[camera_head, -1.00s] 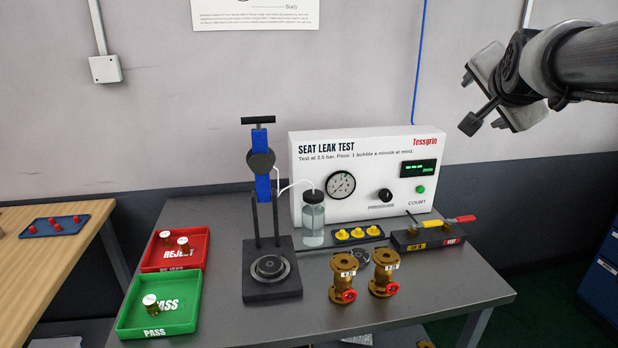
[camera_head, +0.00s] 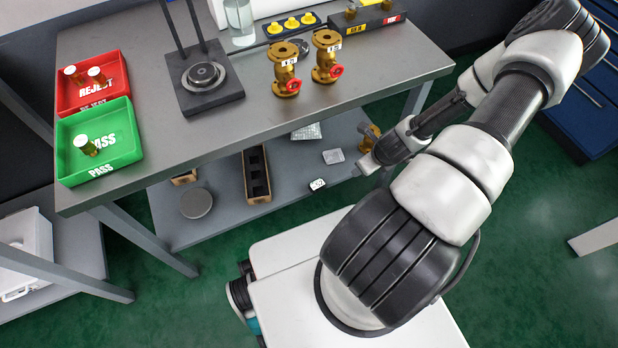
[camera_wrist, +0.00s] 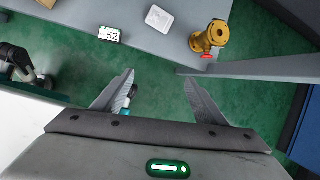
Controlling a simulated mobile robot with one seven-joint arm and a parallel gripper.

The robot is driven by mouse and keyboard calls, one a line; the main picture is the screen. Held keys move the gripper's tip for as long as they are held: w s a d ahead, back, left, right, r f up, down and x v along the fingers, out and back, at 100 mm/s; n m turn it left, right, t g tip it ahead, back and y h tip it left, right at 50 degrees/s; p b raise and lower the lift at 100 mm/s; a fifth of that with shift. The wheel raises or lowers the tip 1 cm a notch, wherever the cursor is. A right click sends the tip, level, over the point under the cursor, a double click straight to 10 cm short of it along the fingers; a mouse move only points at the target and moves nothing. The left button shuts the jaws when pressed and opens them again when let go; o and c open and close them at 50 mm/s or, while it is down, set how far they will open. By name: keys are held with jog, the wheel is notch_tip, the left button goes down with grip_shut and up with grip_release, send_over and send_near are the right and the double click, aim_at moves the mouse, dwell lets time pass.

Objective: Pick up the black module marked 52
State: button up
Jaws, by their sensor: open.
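The black module marked 52 (camera_wrist: 109,35) lies on the lower shelf near its front edge. Its top carries a white label with the number 52. It also shows small in the head view (camera_head: 317,184). My gripper (camera_wrist: 159,82) is open and empty in the wrist view, with its two fingers apart over the green floor. The module is ahead of the fingers and to their left, apart from them. In the head view my arm reaches down on the right, its end near the shelf's right part.
The lower shelf (camera_head: 225,218) also holds a white packet (camera_wrist: 158,18), a brass valve (camera_wrist: 210,38), a dark slotted box (camera_head: 257,175) and a round grey disc (camera_head: 196,203). The bench top (camera_head: 200,130) overhangs the shelf. A grey rail (camera_wrist: 250,67) crosses right of the fingers.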

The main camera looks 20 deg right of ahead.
jog(key=y, duration=0.2)
send_near(318, 185)
jog(key=shift+m, duration=0.4)
jog(key=shift+b+x, duration=3.1)
jog(key=shift+x, duration=1.7)
jog(key=shift+r, duration=0.1)
jog(key=c, duration=1.2)
